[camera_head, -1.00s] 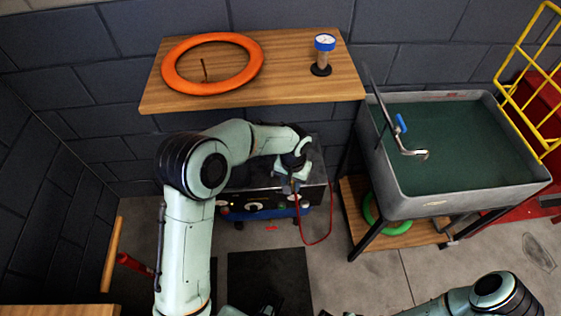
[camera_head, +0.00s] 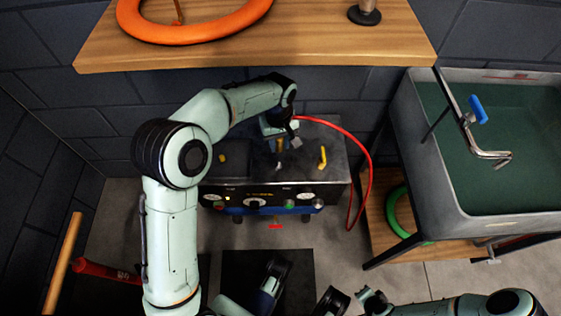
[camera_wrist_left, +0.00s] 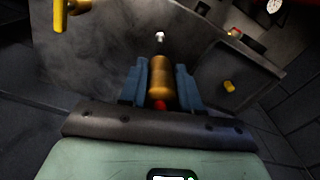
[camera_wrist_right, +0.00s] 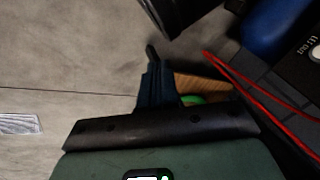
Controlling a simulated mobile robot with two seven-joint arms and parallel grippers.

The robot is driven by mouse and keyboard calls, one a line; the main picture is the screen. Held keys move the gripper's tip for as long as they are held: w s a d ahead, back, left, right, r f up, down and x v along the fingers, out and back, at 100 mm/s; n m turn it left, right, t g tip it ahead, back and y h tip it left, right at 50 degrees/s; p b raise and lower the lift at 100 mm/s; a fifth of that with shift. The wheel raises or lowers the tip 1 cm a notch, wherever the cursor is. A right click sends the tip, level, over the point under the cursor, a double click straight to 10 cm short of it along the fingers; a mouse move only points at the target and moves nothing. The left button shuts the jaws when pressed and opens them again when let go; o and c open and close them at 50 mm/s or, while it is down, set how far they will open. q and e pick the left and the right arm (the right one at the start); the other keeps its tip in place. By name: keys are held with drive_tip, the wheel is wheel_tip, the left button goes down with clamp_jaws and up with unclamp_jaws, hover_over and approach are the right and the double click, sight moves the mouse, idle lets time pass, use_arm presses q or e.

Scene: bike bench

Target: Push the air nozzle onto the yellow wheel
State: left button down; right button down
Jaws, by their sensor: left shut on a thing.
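No yellow wheel can be made out. An orange ring (camera_head: 205,36) lies on the wooden shelf, and a green ring (camera_head: 405,216) is under the sink. My left gripper (camera_head: 281,153) is above the top of a dark compressor box (camera_head: 235,172). In the left wrist view its blue fingers (camera_wrist_left: 159,85) are shut on the brass air nozzle (camera_wrist_left: 160,76). A small silvery piece (camera_wrist_left: 160,37) shows beyond the nozzle's tip; whether they touch is unclear. The red hose (camera_head: 369,160) loops right of the box. My right gripper (camera_wrist_right: 156,82) looks shut and empty, low near the floor.
A yellow lever (camera_head: 323,157) and a small yellow knob (camera_head: 222,158) stand on the box. The wooden shelf (camera_head: 320,52) overhangs behind. The grey sink (camera_head: 437,170) with its tap stands right. Red hose crosses the right wrist view (camera_wrist_right: 245,88).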

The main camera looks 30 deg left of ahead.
use_arm(q)
drive_tip(key=shift+r, duration=0.1)
